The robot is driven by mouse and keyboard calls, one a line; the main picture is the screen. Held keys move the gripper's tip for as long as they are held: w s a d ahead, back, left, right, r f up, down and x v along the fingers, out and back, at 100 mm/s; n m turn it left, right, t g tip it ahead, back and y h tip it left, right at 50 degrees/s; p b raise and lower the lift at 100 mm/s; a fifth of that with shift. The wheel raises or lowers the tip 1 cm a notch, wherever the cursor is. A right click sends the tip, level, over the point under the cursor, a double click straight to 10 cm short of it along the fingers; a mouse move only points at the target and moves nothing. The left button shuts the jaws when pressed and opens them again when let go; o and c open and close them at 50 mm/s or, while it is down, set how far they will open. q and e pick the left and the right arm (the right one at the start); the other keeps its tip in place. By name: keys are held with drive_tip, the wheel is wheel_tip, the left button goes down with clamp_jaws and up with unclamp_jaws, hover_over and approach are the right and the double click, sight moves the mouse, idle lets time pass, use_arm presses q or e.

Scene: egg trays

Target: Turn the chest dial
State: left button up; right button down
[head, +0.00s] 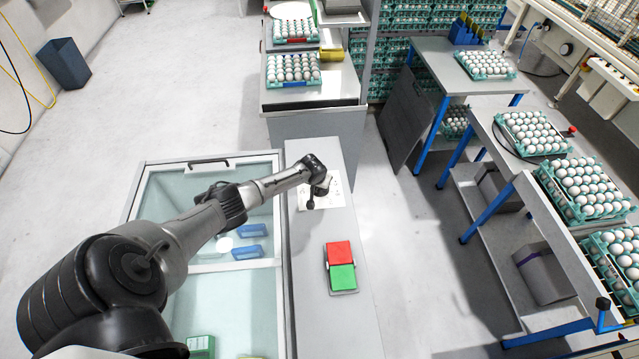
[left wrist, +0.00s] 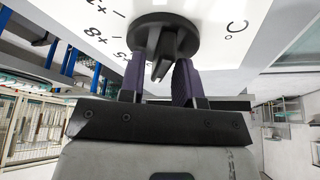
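The chest dial (left wrist: 165,33) is a black round knob with a raised grip bar, on a white plate with printed temperature marks, in the left wrist view. In the head view the white plate (head: 336,200) lies on the grey top beside the glass-lidded chest (head: 205,165). My left gripper (left wrist: 160,78) is at the dial, its two purple fingers apart on either side of the grip bar. A gap shows between the fingers and the bar. In the head view my left gripper (head: 321,187) hangs over the plate and hides part of it. My right gripper is not in view.
A red and green block (head: 341,267) sits on the grey top, nearer than the plate. Blue items (head: 249,252) lie under the chest's glass. Egg trays (head: 293,70) stand on a cabinet behind, and more stand on tables at the right.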

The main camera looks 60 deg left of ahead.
use_arm(q)
drive_tip(key=shift+o, duration=0.6)
drive_tip(key=shift+r, duration=0.2)
drive_tip(key=p+v, duration=0.2)
drive_tip(key=v, duration=1.1)
drive_tip(key=shift+r+p, duration=0.2)
drive_tip(key=shift+p, duration=0.2)
